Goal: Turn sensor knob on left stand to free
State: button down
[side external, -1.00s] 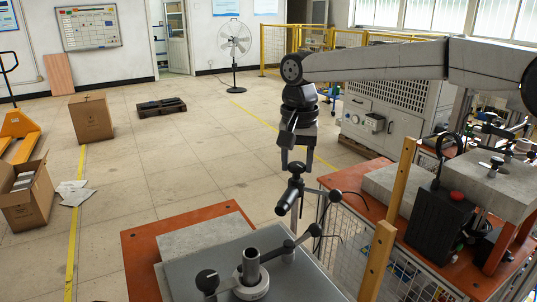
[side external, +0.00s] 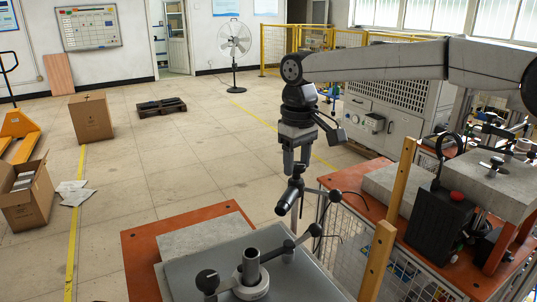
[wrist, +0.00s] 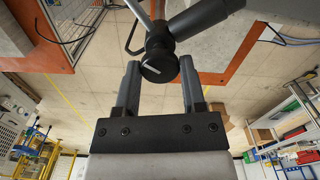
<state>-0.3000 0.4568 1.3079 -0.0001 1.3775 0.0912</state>
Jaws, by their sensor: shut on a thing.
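The sensor (side external: 290,195) is a dark cylinder on a jointed arm above the left stand (side external: 205,240). A round black knob (wrist: 160,66) with a pale line across its face sits at its joint, and the knob's top also shows in the side view (side external: 297,168). My gripper (side external: 296,165) points down over the knob. In the wrist view, my gripper's two fingers (wrist: 160,72) stand on either side of the knob, shut on it. Which setting the knob's line marks cannot be read.
Black clamp handles and a metal post (side external: 251,267) stand on the grey plate below the sensor. To the right are wooden posts (side external: 378,262), a wire mesh fence and a black box with a red button (side external: 456,197).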

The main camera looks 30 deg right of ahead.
aim_at(298, 164)
jog(key=n, duration=0.6)
jog(key=shift+r+n, duration=0.1)
jog(key=shift+n, duration=0.2)
dwell(0.4)
jog(key=shift+c, duration=0.9)
grip_release()
jog(key=shift+r, duration=3.85)
jog(key=shift+d+f, duration=0.1)
